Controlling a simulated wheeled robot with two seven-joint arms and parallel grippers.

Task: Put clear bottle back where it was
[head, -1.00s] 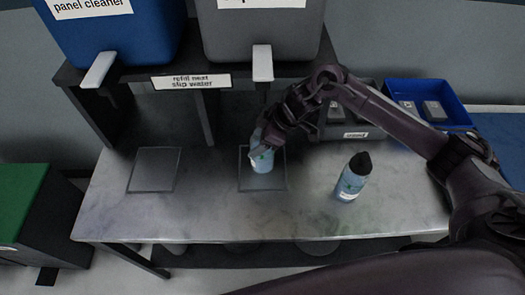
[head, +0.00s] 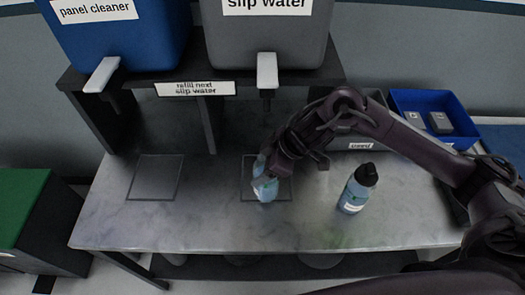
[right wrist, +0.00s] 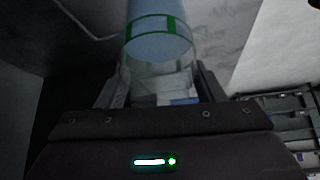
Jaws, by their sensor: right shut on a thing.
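The clear bottle (head: 265,188), with light blue liquid and a pale label, is over the front part of the right marked square on the bench. My right gripper (head: 267,174) is shut on it from behind and covers its upper part. In the right wrist view the bottle (right wrist: 158,45) sits between the fingers, showing clear wall and a green-edged band. I cannot tell whether its base touches the bench. A second blue bottle (head: 356,190) with a black cap stands to the right. My left gripper is not in view.
The left marked square (head: 155,177) is empty. Behind are a blue panel cleaner tank (head: 120,40) and a grey slip water tank (head: 265,45) with taps, on a dark shelf (head: 150,85). A blue bin (head: 425,102) is at the back right.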

